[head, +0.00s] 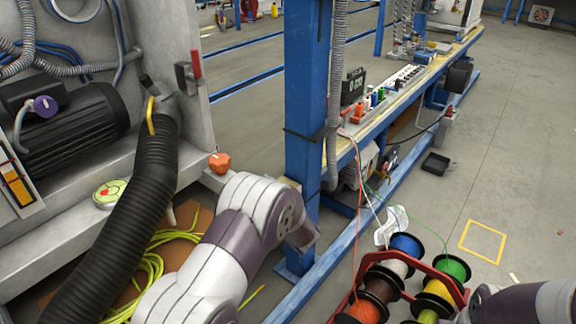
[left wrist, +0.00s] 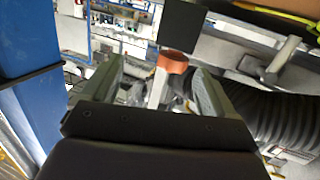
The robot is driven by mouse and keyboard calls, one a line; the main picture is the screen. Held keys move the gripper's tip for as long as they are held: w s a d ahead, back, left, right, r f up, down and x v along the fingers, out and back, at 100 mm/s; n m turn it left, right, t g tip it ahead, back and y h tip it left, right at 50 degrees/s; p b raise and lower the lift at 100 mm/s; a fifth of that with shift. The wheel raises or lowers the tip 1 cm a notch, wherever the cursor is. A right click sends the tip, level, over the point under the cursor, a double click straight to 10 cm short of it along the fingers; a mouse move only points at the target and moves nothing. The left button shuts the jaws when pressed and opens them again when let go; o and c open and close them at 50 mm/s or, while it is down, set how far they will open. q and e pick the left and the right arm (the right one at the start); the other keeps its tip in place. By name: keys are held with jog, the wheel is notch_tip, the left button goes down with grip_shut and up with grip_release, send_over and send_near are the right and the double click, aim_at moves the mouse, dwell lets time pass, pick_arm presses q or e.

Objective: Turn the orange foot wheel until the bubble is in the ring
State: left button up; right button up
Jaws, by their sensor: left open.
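The orange foot wheel (head: 219,162) sits on a pale bracket at the right side of the grey machine in the head view. A round level with a yellow-green face (head: 109,193) lies on the machine's ledge to its left; the bubble's place relative to the ring is too small to tell. In the left wrist view, my left gripper (left wrist: 158,66) is open, and the orange wheel (left wrist: 172,61) with its pale stem shows between its fingers, nearer the right one. No contact is visible. The left gripper is hidden behind my arm in the head view. My right gripper is out of view.
A thick black hose (head: 125,220) runs down between the level and the wheel. A blue post (head: 307,100) stands right of my left arm. Cable spools (head: 407,245) stand at lower right. Yellow cable (head: 150,263) lies below the machine.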

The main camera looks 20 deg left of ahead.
aim_at(225, 166)
pick_arm(q)
jog(key=w+a+b, duration=0.1)
jog(key=a, duration=0.2)
jog(key=w+a+r+y+b, duration=0.1)
jog(key=w+a+b, duration=0.1)
jog(key=a, duration=0.2)
jog(key=w+a+r+y+b, duration=0.1)
jog(key=w+a, duration=0.1)
jog(key=a, duration=0.2)
jog(key=shift+w+a+r+n+g+b, duration=0.15)
jog(key=shift+a+r+n+g+b, duration=0.1)
jog(key=shift+n+g+b, duration=0.1)
jog(key=shift+w+a, duration=0.15)
jog(key=shift+a, duration=0.1)
jog(key=shift+r, duration=0.1)
jog(key=c, duration=0.9)
